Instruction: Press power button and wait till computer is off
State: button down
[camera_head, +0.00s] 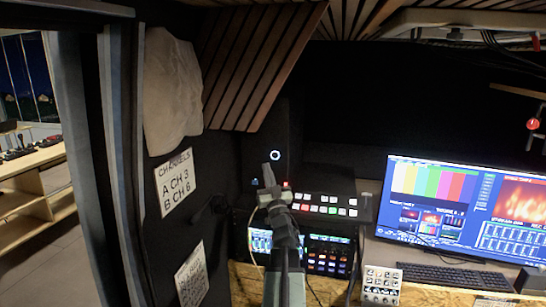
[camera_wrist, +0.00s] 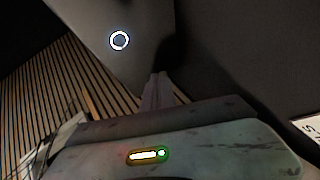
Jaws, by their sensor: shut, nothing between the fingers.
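The power button is a glowing white ring (camera_head: 275,155) on the front of a dark computer tower (camera_head: 281,128) at the back. In the wrist view the ring (camera_wrist: 119,41) is lit on the tower's grey-looking face, up and left of my fingertips. My gripper (camera_head: 268,172) is shut and empty, just below and left of the ring in the head view. My gripper's tips also show in the wrist view (camera_wrist: 158,78), apart from the ring. How far they are from the tower's face I cannot tell. The monitor (camera_head: 455,205) is on, showing colour bars and several video panels.
A switcher panel with lit buttons (camera_head: 325,205) stands right of my gripper. Equipment with small screens (camera_head: 331,255) lies below it. A keyboard (camera_head: 455,278) and small mixer (camera_head: 381,285) are on the desk. The dark wall with a channels sign (camera_head: 174,183) is at left.

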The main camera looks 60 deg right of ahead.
jog(key=shift+w+d, duration=0.1)
send_near(275, 155)
jog(key=w+d+r, duration=0.1)
jog(key=w+r, duration=0.3)
jog(key=r, duration=0.1)
jog(key=shift+w+d+f, duration=0.15)
jog(key=shift+f, duration=0.05)
dwell(1.7)
jog(key=shift+w+d, duration=0.1)
jog(key=shift+d, duration=0.25)
jog(key=shift+w+d, duration=0.15)
jog(key=shift+d, duration=0.25)
dwell(0.5)
dwell(0.4)
jog(key=shift+s+a, duration=0.25)
jog(key=shift+a, duration=0.5)
jog(key=shift+a, duration=0.1)
